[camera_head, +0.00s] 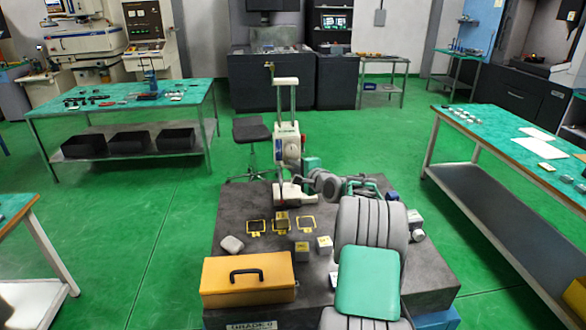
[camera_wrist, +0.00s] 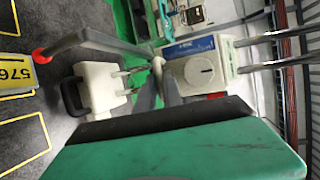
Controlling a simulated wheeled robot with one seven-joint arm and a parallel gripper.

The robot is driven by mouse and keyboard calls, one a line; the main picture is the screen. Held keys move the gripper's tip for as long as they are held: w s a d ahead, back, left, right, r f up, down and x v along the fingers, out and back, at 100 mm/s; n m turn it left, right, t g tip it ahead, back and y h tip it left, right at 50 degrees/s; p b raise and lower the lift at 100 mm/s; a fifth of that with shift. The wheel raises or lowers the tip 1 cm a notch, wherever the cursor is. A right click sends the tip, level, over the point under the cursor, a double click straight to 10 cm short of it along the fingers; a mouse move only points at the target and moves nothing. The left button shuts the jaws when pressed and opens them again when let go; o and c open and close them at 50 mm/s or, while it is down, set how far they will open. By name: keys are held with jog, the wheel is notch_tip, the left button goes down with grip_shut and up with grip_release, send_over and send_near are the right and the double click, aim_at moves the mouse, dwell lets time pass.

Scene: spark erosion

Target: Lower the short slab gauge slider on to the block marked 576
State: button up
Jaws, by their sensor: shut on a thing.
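The gauge slider (camera_wrist: 197,68) is a white housing with a blue label and a round dial, on twin metal columns. In the head view the slider (camera_head: 289,148) sits partway up the upright gauge. My gripper (camera_wrist: 164,78) is shut on the slider; its fingertips are partly hidden by the green hand. A grey arm with a red tip (camera_wrist: 39,56) reaches out beside the yellow label of the block marked 576 (camera_wrist: 14,74), cut by the frame edge. I cannot tell whether tip and block touch. A block (camera_head: 281,217) stands in the middle yellow outline; its mark is unreadable there.
The gauge's white base (camera_wrist: 100,88) stands on the dark slab (camera_head: 235,215). Loose blocks (camera_head: 302,251) and an orange case (camera_head: 248,278) lie nearer. Yellow outlines (camera_head: 256,227) flank the middle block. A stool (camera_head: 252,132) stands behind.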

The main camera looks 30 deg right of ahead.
grip_shut()
notch_tip(320, 180, down, 6)
jog(key=b, duration=0.5)
jog(key=shift+s+r, duration=0.1)
jog(key=o, duration=0.5)
grip_release()
jog(key=shift+d, duration=0.1)
jog(key=shift+o, duration=0.4)
